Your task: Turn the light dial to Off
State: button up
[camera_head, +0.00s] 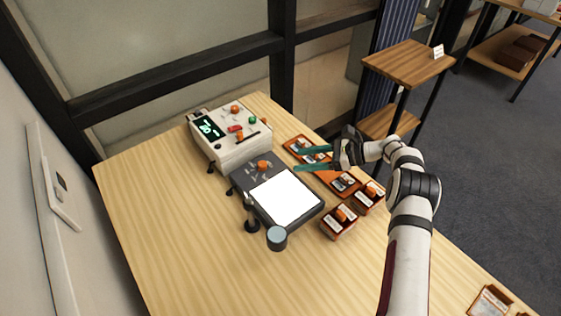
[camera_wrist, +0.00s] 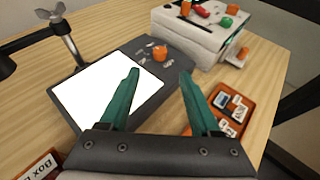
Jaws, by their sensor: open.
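The orange light dial (camera_head: 262,166) sits on the dark control strip of the light box (camera_head: 240,183), and its lit panel (camera_head: 287,196) glows white. In the wrist view the dial (camera_wrist: 160,53) shows ahead of my fingertips, with small markings around it too blurred to read. My gripper (camera_head: 313,158) has teal fingers spread apart, with nothing between them. It is to the right of the dial in the head view, apart from it, above the orange tray side of the table. The fingers also show in the wrist view (camera_wrist: 160,73), pointing toward the dial.
A white device (camera_head: 228,140) with a green display and several coloured knobs stands behind the light box. An orange tray (camera_head: 299,143) holding small items lies below my gripper. Small boxes (camera_head: 340,222) and a grey-blue cylinder (camera_head: 277,238) stand nearby. The table's left front is clear.

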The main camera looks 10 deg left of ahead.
aim_at(263, 164)
jog(key=v, duration=0.4)
jog(key=s+m+t, duration=0.1)
jog(key=s+t, duration=0.1)
jog(key=s+a+m+t, duration=0.1)
jog(key=s+m, duration=0.1)
jog(key=shift+s+a+r+t+h, duration=0.15)
jog(key=shift+a+t+h, duration=0.1)
jog(key=shift+t+h, duration=0.15)
jog(key=shift+s+a+f, duration=0.15)
jog(key=shift+a+f, duration=0.1)
jog(key=x, duration=1.5)
jog(key=shift+w+f, duration=0.1)
jog(key=shift+w, duration=0.1)
grip_shut()
